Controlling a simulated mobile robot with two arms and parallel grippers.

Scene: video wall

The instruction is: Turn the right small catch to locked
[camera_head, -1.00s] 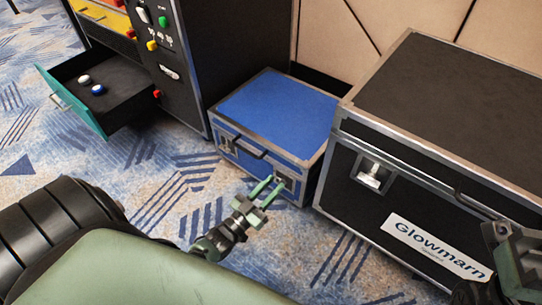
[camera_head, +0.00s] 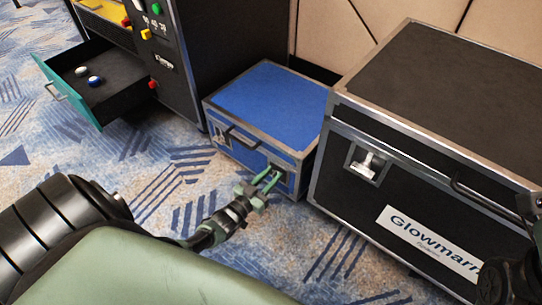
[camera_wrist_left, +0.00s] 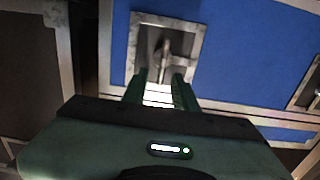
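The blue case (camera_head: 270,100) stands on the carpet with its latched front facing me. Its right small catch (camera_wrist_left: 165,58) is a metal lever in a square silver plate; in the left wrist view the lever looks upright. In the head view my gripper partly hides this catch. My left gripper (camera_head: 267,179) is at the right end of the case front. Its two green fingers (camera_wrist_left: 160,88) are apart with nothing between them, just short of the catch. I cannot tell whether they touch the plate. The left small catch (camera_head: 222,138) is clear. Parts of my right arm show at the lower right edge.
A large black case (camera_head: 420,150) with a silver latch (camera_head: 367,163) and a Glowmarn label (camera_head: 428,243) stands close on the right. A dark cabinet with an open drawer (camera_head: 88,88) stands on the left. Carpet in front is free.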

